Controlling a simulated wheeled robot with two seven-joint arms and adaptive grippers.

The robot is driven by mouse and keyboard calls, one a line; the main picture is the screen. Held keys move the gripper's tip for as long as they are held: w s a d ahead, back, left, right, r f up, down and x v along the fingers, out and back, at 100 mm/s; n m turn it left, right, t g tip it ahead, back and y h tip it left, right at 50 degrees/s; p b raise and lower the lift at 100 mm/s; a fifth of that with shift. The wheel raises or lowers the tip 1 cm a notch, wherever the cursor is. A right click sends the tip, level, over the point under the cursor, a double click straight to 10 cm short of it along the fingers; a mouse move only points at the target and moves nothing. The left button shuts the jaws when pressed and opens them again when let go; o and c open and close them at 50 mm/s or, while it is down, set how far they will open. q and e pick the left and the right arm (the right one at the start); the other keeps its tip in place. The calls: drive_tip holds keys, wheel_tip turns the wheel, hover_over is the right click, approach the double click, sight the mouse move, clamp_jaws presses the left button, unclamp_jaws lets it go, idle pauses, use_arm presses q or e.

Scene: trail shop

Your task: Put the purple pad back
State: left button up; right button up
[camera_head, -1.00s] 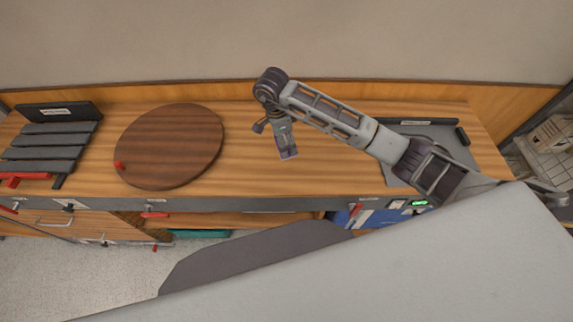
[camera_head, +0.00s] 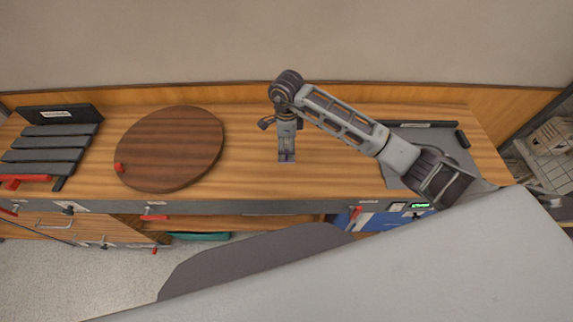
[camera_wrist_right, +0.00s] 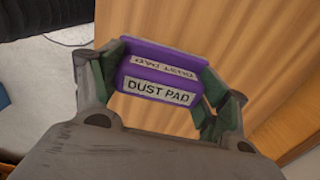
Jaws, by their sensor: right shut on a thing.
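The purple pad (camera_wrist_right: 160,72), labelled "DUST PAD", is between the fingers of my right gripper (camera_wrist_right: 158,80) in the right wrist view. The fingers touch it on both sides. In the head view my right gripper (camera_head: 287,155) points down over the wooden counter, right of the round board. My left gripper is not in view.
A round brown board (camera_head: 170,148) with a red knob lies on the counter (camera_head: 245,150). A grey slatted rack (camera_head: 50,148) stands at the left end. A grey tray (camera_head: 440,150) lies at the right, under my arm. The counter around my gripper is clear.

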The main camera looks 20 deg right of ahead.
drive_tip(key=shift+f+p, duration=0.45)
drive_tip(key=shift+f, duration=2.45)
drive_tip(key=shift+f, duration=0.1)
drive_tip(key=shift+f+p, duration=0.3)
drive_tip(key=shift+f, duration=1.5)
drive_tip(key=shift+f, duration=0.1)
drive_tip(key=o, duration=1)
